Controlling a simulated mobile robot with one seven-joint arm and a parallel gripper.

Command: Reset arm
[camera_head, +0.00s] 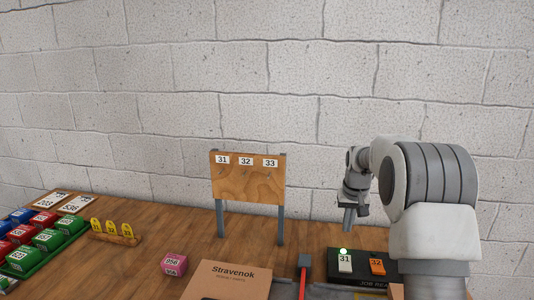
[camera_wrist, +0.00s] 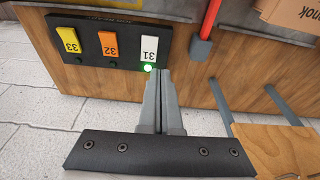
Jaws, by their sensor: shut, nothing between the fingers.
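My gripper (camera_head: 348,222) is shut and empty, pointing down above the right part of the wooden bench (camera_head: 146,220), behind the black switch panel. In the wrist view my gripper (camera_wrist: 161,72) has its two grey fingers together, and its tips appear close to the white switch 31. The panel (camera_head: 357,263) carries a white switch 31 (camera_head: 345,263) with a lit green light beside it and an orange switch 32 (camera_head: 377,267). The wrist view also shows a yellow switch 33 (camera_wrist: 68,40). I cannot tell whether the tips touch anything.
A wooden board (camera_head: 248,188) labelled 31, 32, 33 stands on two grey posts. A Stravenok box (camera_head: 230,283), a red-handled lever (camera_head: 304,262), a pink cube (camera_head: 174,264), yellow tags (camera_head: 112,230) and a green tray (camera_head: 70,239) of coloured blocks are on the bench.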

